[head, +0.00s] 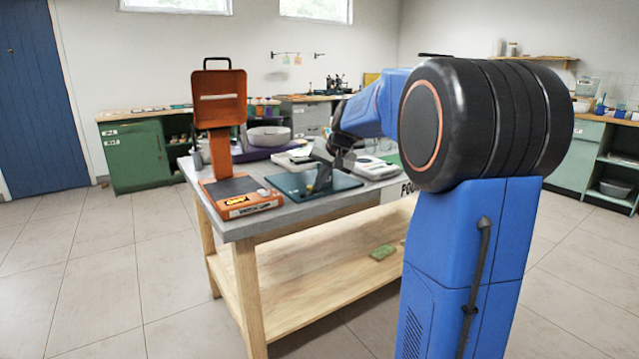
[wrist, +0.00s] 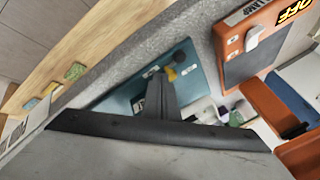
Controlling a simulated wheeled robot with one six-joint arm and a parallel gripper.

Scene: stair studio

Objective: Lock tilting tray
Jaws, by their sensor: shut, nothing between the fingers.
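A flat teal plate (head: 345,181) lies on the grey worktop and looks like the tray; I cannot tell whether it is tilted. My gripper (head: 322,188) points down over the plate. The fingers hide part of the plate. No lock state can be read.
An orange device (head: 219,95) with an upright post and labelled base stands left of the plate. A pot (head: 268,136) and pale devices (head: 375,167) stand behind and right. A green block (head: 382,252) lies on the lower shelf. Open floor surrounds the table (head: 244,219).

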